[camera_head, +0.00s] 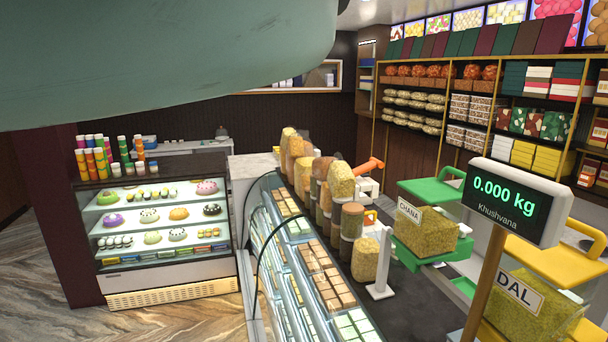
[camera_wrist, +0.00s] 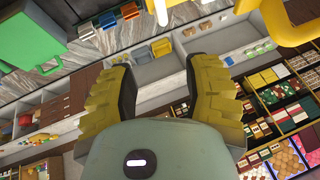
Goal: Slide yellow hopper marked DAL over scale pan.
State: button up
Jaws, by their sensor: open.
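The yellow hopper marked DAL (camera_head: 526,304) is at the lower right of the head view, a clear bin of yellow dal with a yellow top (camera_head: 565,262). It is cut off by the frame and partly covered by the scale display (camera_head: 507,202), which reads 0.000 kg. I cannot make out the scale pan. My gripper (camera_wrist: 165,68) shows only in the wrist view, its two ridged fingers wide apart with nothing between them. A yellow part (camera_wrist: 283,25) is at the top right there, beyond the fingers and apart from them; I cannot tell if it is the hopper.
A green hopper marked CHANA (camera_head: 425,226) stands left of the display. Jars of snacks (camera_head: 340,182) and a white stand (camera_head: 380,268) line the glass sweets case (camera_head: 318,275). A green object (camera_wrist: 25,35) is at the wrist view's upper left. Dark counter top (camera_head: 415,305) lies bare in front.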

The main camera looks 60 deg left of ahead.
jog(key=shift+n+g, duration=0.4)
jog(key=b+x, duration=0.3)
jog(key=s+a+b+x, duration=0.1)
jog(key=b+x, duration=0.2)
jog(key=x, duration=0.1)
jog(key=a+b+x, duration=0.1)
jog(key=b+x, duration=0.3)
jog(key=shift+s+f, duration=0.2)
jog(key=shift+f, duration=0.15)
jog(key=shift+w+f+p, duration=0.2)
jog(key=shift+w+p, duration=0.05)
jog(key=shift+p, duration=0.25)
jog(key=shift+w+f+p, duration=0.25)
jog(key=shift+f+p, duration=0.05)
jog(key=shift+f, duration=0.3)
jog(key=shift+w+a+f+p, duration=0.1)
jog(key=shift+w+f+p, duration=0.2)
jog(key=shift+p, duration=0.15)
jog(key=shift+p+x, duration=0.7)
jog(key=shift+x, duration=0.5)
jog(key=shift+s, duration=0.15)
grip_shut()
